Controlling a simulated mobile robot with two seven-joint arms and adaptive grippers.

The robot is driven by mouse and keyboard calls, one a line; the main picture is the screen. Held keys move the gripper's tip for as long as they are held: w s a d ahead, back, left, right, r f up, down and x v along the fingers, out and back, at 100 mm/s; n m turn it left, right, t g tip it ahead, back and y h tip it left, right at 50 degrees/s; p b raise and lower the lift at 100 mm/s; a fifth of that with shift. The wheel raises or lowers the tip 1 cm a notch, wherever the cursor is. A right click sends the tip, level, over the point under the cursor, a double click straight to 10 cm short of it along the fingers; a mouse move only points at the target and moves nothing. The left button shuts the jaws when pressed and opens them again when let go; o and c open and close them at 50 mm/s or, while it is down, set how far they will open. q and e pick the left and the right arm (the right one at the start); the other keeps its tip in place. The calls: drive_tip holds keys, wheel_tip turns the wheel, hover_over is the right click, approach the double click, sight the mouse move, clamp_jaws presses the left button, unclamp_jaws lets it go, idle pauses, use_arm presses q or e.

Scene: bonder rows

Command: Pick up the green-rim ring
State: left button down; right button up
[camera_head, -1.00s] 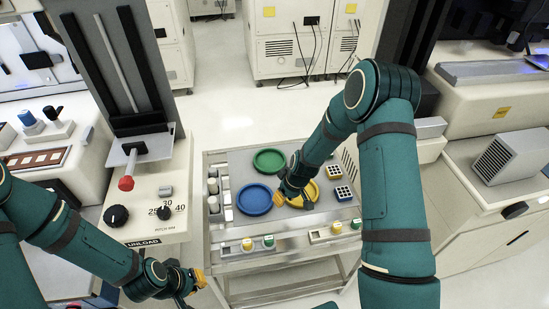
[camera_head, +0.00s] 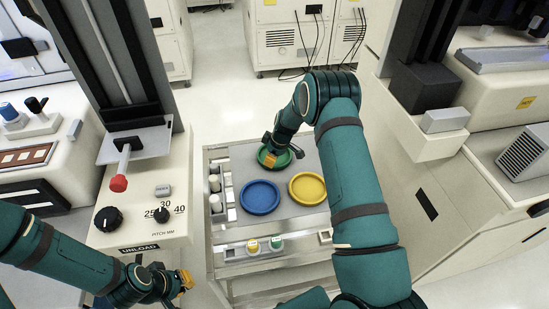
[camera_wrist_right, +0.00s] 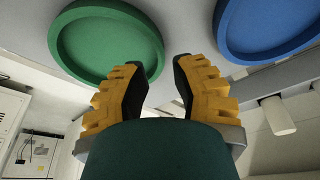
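The green-rim ring (camera_head: 260,157), a round shallow piece with a raised rim, lies at the back of the grey cart top. My right gripper (camera_head: 274,160) is over it and partly hides it in the head view. In the right wrist view the green-rim ring (camera_wrist_right: 108,42) is at upper left, and my right gripper (camera_wrist_right: 157,64) is open with nothing between its fingers. The left-hand fingertip overlaps the ring's edge in that picture; I cannot tell if they touch. My left gripper (camera_head: 183,283) is low at the left beside the cart; its finger opening is unclear.
A blue ring (camera_head: 260,198) and a yellow ring (camera_head: 308,188) lie in front on the cart. White cylinders (camera_head: 215,203) line its left side. Yellow-topped (camera_head: 253,247) and green-topped (camera_head: 276,244) containers stand at the front. A machine panel with a red knob (camera_head: 119,183) is left.

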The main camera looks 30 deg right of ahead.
drive_tip(key=shift+b+x, duration=0.7)
drive_tip(key=shift+x, duration=2.1)
drive_tip(key=shift+w+r, duration=0.1)
drive_tip(key=shift+w, duration=0.05)
clamp_jaws()
